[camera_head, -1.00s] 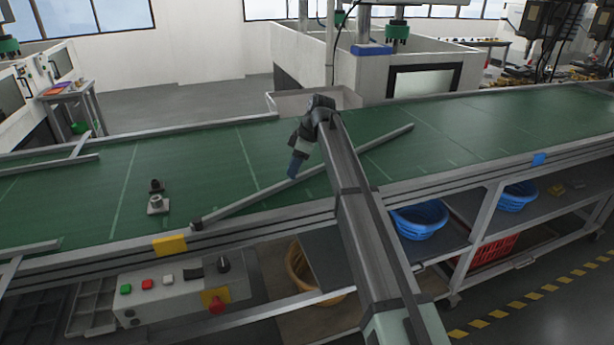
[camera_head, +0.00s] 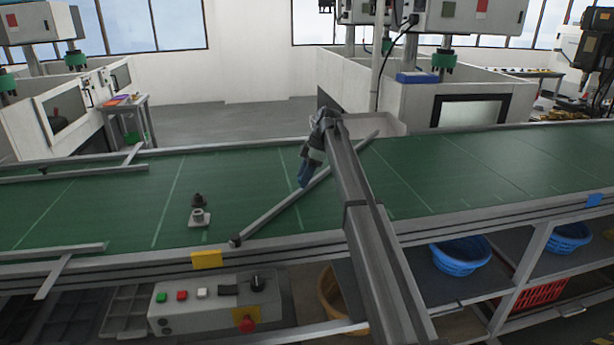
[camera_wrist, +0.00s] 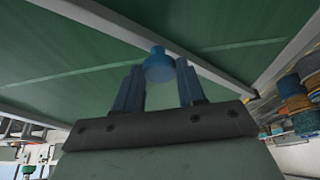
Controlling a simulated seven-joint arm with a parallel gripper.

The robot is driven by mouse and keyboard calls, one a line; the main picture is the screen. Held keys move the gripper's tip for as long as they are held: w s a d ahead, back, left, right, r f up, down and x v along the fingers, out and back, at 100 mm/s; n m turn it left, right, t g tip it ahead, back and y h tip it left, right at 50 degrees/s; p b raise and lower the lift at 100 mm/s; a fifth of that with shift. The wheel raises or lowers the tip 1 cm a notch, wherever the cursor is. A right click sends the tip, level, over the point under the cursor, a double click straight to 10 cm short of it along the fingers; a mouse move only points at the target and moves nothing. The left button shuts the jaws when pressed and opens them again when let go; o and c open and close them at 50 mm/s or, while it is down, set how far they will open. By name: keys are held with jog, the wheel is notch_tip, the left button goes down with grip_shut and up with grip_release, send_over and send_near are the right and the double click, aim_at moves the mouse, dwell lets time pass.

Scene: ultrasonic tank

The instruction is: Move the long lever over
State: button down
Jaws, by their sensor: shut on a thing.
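The long lever (camera_head: 268,213) is a thin grey bar lying diagonally over the green belt. Its near end is at the belt's front rail and its far end points to the back right, near the back rail. My gripper (camera_head: 303,180) is over the middle of the bar in the head view, where my arm hides part of it. In the wrist view my gripper (camera_wrist: 158,85) has its two blue fingers on either side of a round blue knob (camera_wrist: 158,66), beside the lever (camera_wrist: 112,26). How the knob joins the bar is hidden.
A small metal block (camera_head: 199,217) with a dark piece behind it sits on the belt (camera_head: 110,205), left of the lever. Grey guide rails (camera_head: 55,250) lie at the left. A control box (camera_head: 220,300) hangs in front. The belt right of my arm is clear.

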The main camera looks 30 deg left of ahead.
jog(key=shift+a, duration=0.3)
jog(key=c, duration=0.7)
grip_release()
jog(key=v, duration=1.4)
jog(key=shift+f, duration=0.1)
